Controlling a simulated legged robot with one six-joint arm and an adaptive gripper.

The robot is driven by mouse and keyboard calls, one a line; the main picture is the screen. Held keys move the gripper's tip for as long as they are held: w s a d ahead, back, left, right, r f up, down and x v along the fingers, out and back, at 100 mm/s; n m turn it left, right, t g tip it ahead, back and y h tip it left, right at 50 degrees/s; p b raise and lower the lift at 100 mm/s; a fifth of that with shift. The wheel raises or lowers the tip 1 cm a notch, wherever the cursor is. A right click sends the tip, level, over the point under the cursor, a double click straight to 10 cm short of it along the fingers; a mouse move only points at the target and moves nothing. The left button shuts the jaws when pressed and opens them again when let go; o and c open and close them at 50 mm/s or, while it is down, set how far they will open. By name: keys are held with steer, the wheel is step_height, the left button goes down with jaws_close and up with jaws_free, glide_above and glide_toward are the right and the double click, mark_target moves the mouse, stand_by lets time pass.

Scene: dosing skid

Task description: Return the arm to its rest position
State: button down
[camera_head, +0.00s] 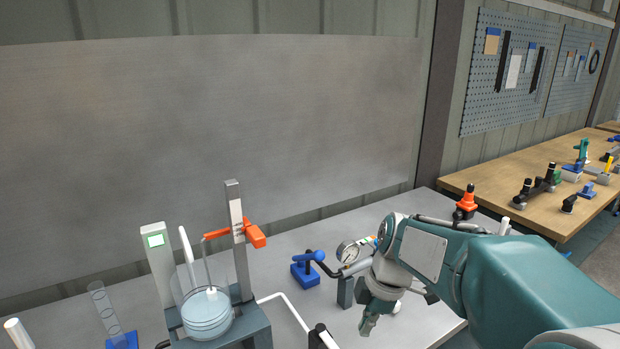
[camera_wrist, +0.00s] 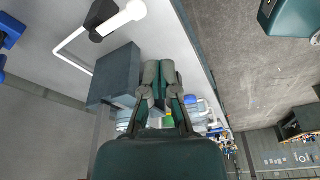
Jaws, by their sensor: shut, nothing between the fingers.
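My teal arm reaches in from the right of the head view. My gripper (camera_head: 368,322) hangs pointing down over the right part of the grey bench (camera_head: 290,258), near its front edge. In the wrist view my gripper (camera_wrist: 158,66) shows its two fingers side by side. The fingers are closed together with nothing between them. No object is in contact with the fingertips as far as I can see.
A clear vessel (camera_head: 207,313) stands in a grey stand with an orange clamp (camera_head: 250,234). A blue valve (camera_head: 306,268), a pressure gauge (camera_head: 348,252) and an orange-red item (camera_head: 467,202) stand near my arm. A wooden table (camera_head: 535,195) is at right.

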steer(key=s+d+r+m+t+h, duration=0.1)
steer(key=s+d+r+m+t, duration=0.1)
steer(key=s+m, duration=0.6)
steer(key=s+d+r+m+t+h, duration=0.1)
steer(key=s+r+m+t, duration=0.2)
steer(key=s+m, duration=0.5)
steer(key=m+t, duration=0.1)
steer(key=m, duration=0.1)
steer(key=shift+s+d+m+h, duration=0.2)
steer(key=shift+d+m+h, duration=0.1)
steer(key=shift+d+h, duration=0.1)
steer(key=shift+d, duration=0.2)
steer(key=shift+a, duration=0.1)
